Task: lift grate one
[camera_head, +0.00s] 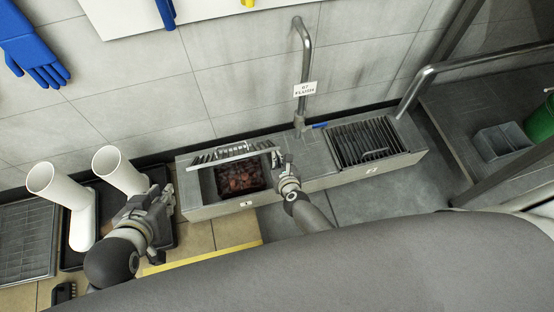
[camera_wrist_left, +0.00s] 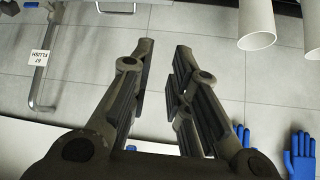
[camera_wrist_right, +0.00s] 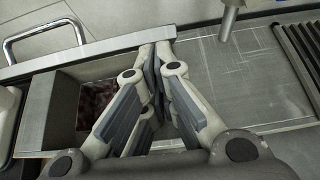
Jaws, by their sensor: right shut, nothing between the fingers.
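Grate one (camera_head: 235,152) stands tilted up at the back of the left drain opening marked 1, exposing the dark reddish contents (camera_head: 240,178) of the pit. In the right wrist view its edge (camera_wrist_right: 95,57) and loop handle (camera_wrist_right: 45,35) show. My right gripper (camera_head: 283,163) is shut and empty, with its fingertips (camera_wrist_right: 157,52) close to the right end of the grate; I cannot tell whether they touch. My left gripper (camera_head: 160,195) is open and empty, left of the drain block; its spread fingers (camera_wrist_left: 163,50) show in the left wrist view.
Grate two (camera_head: 368,143) lies flat in the right opening. A faucet pipe (camera_head: 303,75) with a tag rises between the openings. White elbow pipes (camera_head: 120,168) stand close to my left gripper. A large bent pipe (camera_head: 450,65) is at the right.

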